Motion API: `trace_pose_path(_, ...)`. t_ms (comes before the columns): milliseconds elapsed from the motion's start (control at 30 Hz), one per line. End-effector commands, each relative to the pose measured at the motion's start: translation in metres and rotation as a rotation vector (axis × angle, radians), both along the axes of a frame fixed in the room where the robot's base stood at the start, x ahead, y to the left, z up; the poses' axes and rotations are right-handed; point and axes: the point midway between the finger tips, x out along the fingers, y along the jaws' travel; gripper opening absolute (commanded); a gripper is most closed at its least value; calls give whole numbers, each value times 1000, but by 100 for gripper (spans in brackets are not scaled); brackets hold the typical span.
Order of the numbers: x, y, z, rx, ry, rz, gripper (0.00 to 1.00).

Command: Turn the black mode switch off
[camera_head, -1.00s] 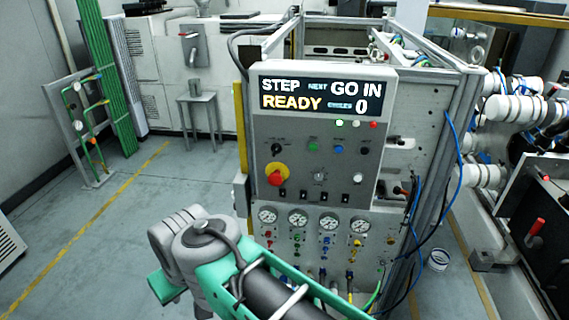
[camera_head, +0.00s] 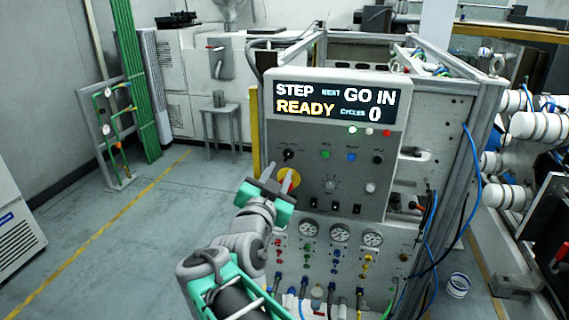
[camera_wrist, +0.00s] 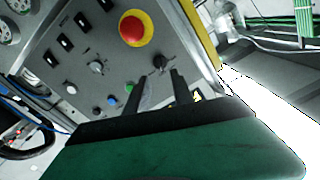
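The grey control panel (camera_head: 348,185) faces me. A black rotary switch (camera_head: 289,155) sits at its upper left, above the red emergency stop. In the wrist view this black switch (camera_wrist: 160,62) shows just beyond the gap between my fingertips. Another black knob (camera_head: 378,158) sits at the right end of the same row; the labels are too small to read. My gripper (camera_head: 280,176) is in front of the panel's left side, its two fingers apart and empty. In the wrist view my gripper (camera_wrist: 162,77) points at the switch, with no clear contact.
The red emergency stop on its yellow plate (camera_wrist: 134,28) is close beside the fingers and partly hidden in the head view. Green (camera_head: 326,154) and blue (camera_head: 351,156) buttons are to the right. The display (camera_head: 335,104) reads STEP READY, GO IN, cycles 0. Gauges (camera_head: 340,232) are below.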

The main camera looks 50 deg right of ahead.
Motion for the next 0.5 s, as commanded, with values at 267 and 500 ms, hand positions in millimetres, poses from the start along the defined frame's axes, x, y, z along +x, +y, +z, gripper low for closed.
trace_pose_path(267, 19, -48, 3, 6, 6, -3, 29)
trace_pose_path(500, 28, -63, 0, 5, 3, 2, 29)
